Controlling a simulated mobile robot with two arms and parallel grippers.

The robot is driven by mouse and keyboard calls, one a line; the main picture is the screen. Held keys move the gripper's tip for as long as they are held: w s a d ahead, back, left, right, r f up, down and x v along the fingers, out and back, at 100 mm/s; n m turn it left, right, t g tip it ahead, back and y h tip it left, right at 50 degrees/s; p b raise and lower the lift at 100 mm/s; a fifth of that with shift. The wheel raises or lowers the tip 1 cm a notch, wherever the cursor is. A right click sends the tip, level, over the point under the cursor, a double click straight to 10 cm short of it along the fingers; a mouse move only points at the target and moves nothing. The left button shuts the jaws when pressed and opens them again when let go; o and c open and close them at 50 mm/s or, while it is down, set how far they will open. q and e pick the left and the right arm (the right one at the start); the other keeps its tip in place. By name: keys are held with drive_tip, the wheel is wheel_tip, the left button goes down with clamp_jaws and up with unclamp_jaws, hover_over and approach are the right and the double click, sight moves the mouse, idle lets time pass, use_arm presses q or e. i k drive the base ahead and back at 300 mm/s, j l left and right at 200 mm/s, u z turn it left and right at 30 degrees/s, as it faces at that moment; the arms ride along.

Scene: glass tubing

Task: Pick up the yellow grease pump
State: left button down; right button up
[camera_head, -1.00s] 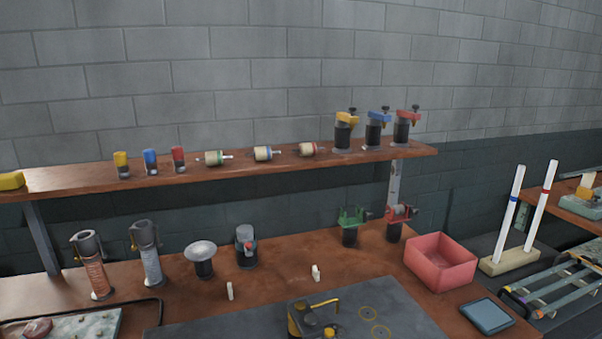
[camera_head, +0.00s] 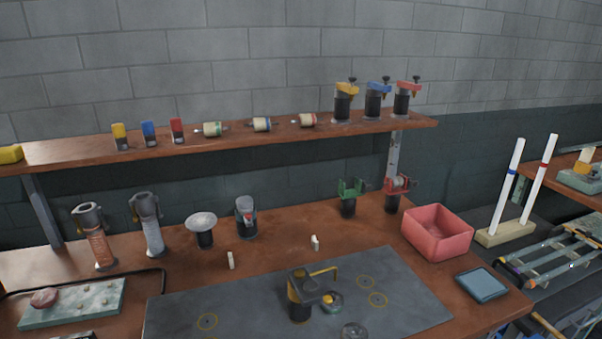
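Two yellow-marked devices could be the yellow grease pump, and I cannot tell which is meant. A dark cylinder with a yellow clamp-like top (camera_head: 343,101) stands upright near the right end of the wooden shelf, left of similar blue-topped and red-topped ones. A dark device with a yellow band and yellow arm (camera_head: 299,301) stands on the grey mat (camera_head: 230,296) on the bench. Neither of my grippers is in view.
The shelf (camera_head: 80,152) also holds small yellow, blue and red capped items and several spools. A red bin (camera_head: 438,232) and a blue-grey tray (camera_head: 482,284) stand at the bench's right. Two white tubes rise from a wooden block (camera_head: 505,234). The mat's left part is mostly clear.

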sight(318, 298)
drive_tip(key=k+j, duration=0.25)
drive_tip(key=j, duration=0.15)
drive_tip(key=k+j, duration=0.25)
drive_tip(key=j, duration=0.2)
drive_tip(key=k+j, duration=0.25)
drive_tip(key=j, duration=0.15)
drive_tip(key=z, duration=0.05)
